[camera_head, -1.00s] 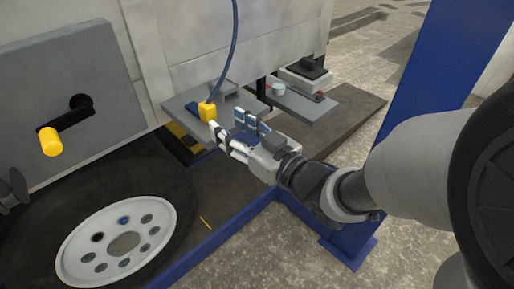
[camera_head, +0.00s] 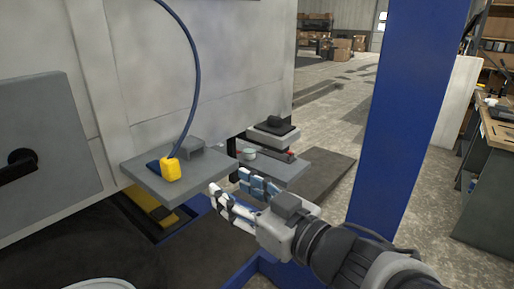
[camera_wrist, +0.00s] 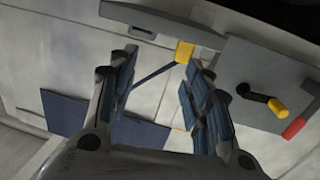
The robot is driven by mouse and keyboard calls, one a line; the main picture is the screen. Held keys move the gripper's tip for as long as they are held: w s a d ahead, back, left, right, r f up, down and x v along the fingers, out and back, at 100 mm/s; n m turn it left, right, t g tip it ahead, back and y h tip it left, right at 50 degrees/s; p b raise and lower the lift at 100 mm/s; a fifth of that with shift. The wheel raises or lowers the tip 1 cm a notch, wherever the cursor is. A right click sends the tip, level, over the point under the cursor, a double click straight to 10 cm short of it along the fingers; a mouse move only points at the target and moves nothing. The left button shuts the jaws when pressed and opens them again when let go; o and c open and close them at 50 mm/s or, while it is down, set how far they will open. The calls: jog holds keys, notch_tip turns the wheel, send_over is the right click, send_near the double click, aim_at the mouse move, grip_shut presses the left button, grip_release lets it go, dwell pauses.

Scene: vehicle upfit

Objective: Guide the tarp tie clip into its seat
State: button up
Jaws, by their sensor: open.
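The yellow clip (camera_head: 171,170) hangs on the end of a dark blue cord (camera_head: 196,70) and shows at the grey shelf on the vehicle's side. Whether it rests on the shelf or hangs just in front, I cannot tell. A blue patch and a grey block (camera_head: 184,153) are beside it; I cannot make out which part is the seat. My gripper (camera_head: 231,186) is open and empty, to the right of the clip and apart from it. In the wrist view, the clip (camera_wrist: 184,52) shows beyond my open fingers (camera_wrist: 160,66), nearer the right one.
The grey shelf (camera_head: 143,180) juts from the vehicle panel. A second shelf (camera_head: 282,172) with small items stands behind my gripper. A blue post (camera_head: 400,120) rises to the right. In the wrist view, a crank with a yellow handle (camera_wrist: 278,107) is at the right.

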jog(key=d+f+m+h, duration=0.4)
jog(key=d+m+h, duration=0.3)
jog(key=d+h, duration=0.7)
jog(key=s+d+f+m+g+y, duration=0.1)
jog(key=s+f+g, duration=0.3)
jog(key=s, duration=0.5)
jog(key=s+d+f+g+y, duration=0.1)
jog(key=s+f+g, duration=0.3)
jog(key=s, duration=0.5)
jog(key=shift+s+d+f+m, duration=0.15)
jog(key=shift+s+f+m, duration=0.2)
jog(key=shift+f, duration=0.5)
jog(key=shift+o, duration=0.4)
jog(key=shift+w, duration=0.15)
